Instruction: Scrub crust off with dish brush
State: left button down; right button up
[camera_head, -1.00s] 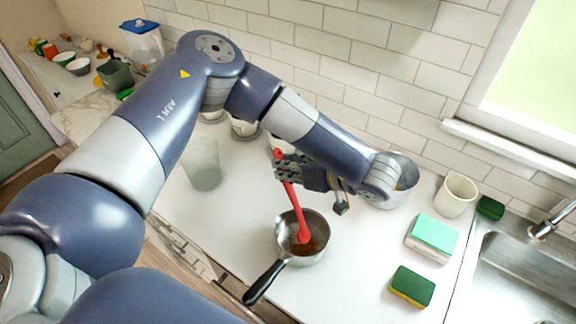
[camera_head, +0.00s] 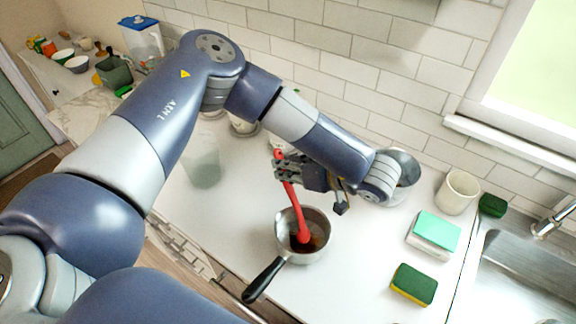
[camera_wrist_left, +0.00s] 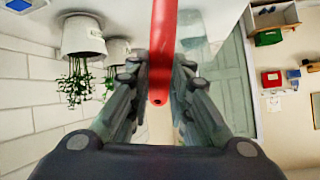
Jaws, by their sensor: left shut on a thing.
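The red dish brush (camera_head: 293,202) is held by my left gripper (camera_head: 284,170), which is shut on its handle. The brush slants downward, and its head is inside a small metal saucepan (camera_head: 318,217) with a black handle. A brown crust (camera_head: 313,243) shows on the pan's bottom around the brush head. Whether the head presses on the crust is hard to tell. In the left wrist view the red handle (camera_wrist_left: 163,50) runs between the two fingers. My right gripper is not in view.
A metal pot (camera_head: 403,170) stands behind my left wrist. A white cup (camera_head: 458,191), a green-and-white sponge (camera_head: 434,232) and a green-and-yellow sponge (camera_head: 414,285) lie right of the pan, before the sink (camera_head: 520,265). A clear glass (camera_head: 202,165) stands left.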

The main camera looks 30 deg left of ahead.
pick_arm(q)
jog(key=shift+f+b, duration=0.3)
jog(key=shift+f, duration=0.05)
jog(key=shift+w, duration=0.1)
